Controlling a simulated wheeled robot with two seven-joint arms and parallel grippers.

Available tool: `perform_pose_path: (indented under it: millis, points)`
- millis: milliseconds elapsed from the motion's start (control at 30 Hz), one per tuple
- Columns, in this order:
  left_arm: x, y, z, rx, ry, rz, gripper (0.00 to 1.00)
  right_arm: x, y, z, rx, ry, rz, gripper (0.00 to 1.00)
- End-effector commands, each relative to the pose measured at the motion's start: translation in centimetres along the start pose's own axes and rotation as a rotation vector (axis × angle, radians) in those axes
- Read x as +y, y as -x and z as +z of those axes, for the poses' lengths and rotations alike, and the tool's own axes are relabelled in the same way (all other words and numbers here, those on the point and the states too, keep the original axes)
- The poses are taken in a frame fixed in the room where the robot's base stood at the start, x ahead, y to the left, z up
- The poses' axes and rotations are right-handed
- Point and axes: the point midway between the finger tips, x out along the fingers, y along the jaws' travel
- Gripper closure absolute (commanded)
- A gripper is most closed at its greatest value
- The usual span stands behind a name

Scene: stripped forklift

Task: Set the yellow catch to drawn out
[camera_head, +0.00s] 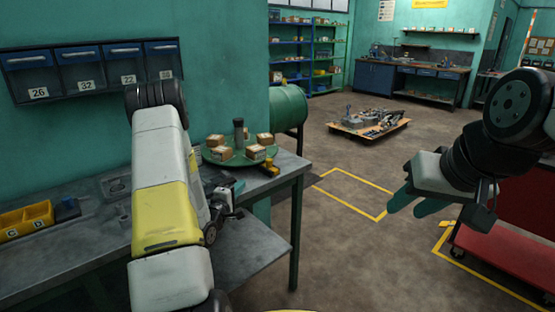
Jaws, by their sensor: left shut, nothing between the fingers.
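The yellow catch (270,167) is a small yellow piece with a dark end, at the right front rim of a round green turntable (213,157) on the grey workbench. Whether it is pushed in or drawn out is too small to tell. My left gripper (237,187) is shut and empty, low over the bench's front edge. It is left of and nearer than the catch, apart from it. My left arm hides part of the bench and the turntable's left side. My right gripper (416,205) hangs over the floor at the right, its teal fingers apart, empty.
Several cardboard boxes (222,153) and a dark upright cylinder (239,131) stand on the turntable. Blue wall bins (88,67) hang above the bench, and yellow bins (27,218) lie at its left. A green drum (288,107) stands behind.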

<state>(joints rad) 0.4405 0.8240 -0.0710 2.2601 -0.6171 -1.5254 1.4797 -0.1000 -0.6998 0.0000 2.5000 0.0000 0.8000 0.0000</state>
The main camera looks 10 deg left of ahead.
Motion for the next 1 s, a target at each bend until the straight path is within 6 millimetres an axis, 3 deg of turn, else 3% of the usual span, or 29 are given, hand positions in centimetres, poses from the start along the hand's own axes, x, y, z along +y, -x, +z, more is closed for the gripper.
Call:
perform_pose_path:
  millis: [467,667,1000]
  points:
    - [-0.1,-0.4,0.0,-0.001,0.009,0.008,1.0,0.0,0.0,0.0,0.0,0.0,0.0,0.64]
    - [0.0,-3.4,0.1,-0.003,0.008,0.01,1.0,0.0,0.0,0.0,0.0,0.0,0.0,0.64]
    - [0.1,-10.9,0.1,-0.003,0.007,0.01,1.0,0.0,0.0,0.0,0.0,0.0,0.0,0.64]
